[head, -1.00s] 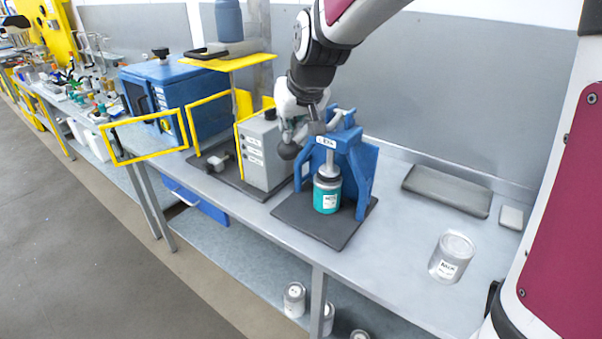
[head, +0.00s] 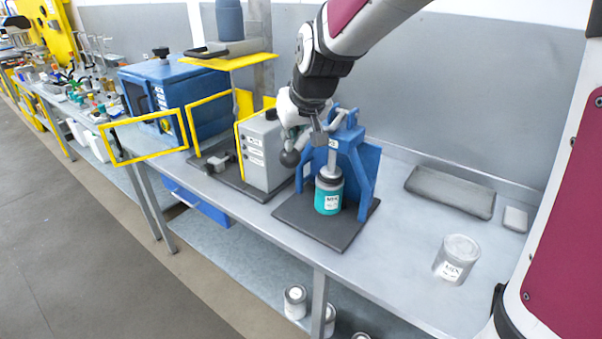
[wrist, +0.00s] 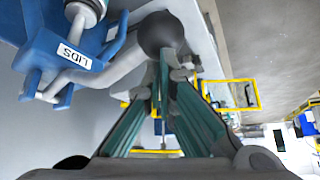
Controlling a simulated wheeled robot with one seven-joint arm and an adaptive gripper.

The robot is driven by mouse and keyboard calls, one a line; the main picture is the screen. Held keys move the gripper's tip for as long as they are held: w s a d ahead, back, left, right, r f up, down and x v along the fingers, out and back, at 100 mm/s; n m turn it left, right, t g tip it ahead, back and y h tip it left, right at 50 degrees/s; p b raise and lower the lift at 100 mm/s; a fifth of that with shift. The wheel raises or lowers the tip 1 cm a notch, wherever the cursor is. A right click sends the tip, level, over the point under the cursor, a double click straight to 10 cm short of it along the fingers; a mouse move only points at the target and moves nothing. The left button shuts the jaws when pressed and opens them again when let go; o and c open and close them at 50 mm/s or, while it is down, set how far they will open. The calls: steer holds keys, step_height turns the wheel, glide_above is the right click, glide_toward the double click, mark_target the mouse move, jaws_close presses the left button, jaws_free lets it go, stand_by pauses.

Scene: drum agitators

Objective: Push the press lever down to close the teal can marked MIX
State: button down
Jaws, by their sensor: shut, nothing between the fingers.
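The teal can marked MIX (head: 328,197) stands upright under the blue press (head: 359,165), with a grey plunger (head: 332,163) at its lid. Whether the lid is fully seated cannot be told. My gripper (head: 296,137) is just above the knob. In the wrist view, the shut fingertips of my gripper (wrist: 172,65) are at the ball knob (wrist: 166,34), seemingly touching it, with nothing held. The grey lever arm (wrist: 118,72) runs left to the press.
A grey box (head: 265,150) stands close left of the press, with a yellow-framed stand (head: 228,64) behind. A silver can marked MIX (head: 456,259) and a grey tray (head: 450,192) are on the right. The bench front right of the press base is clear.

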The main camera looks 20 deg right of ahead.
steer(key=shift+f, duration=0.1)
steer(key=shift+d+f+b, duration=0.1)
steer(key=shift+f+b, duration=0.45)
steer(key=shift+f, duration=0.35)
steer(key=shift+r, duration=0.15)
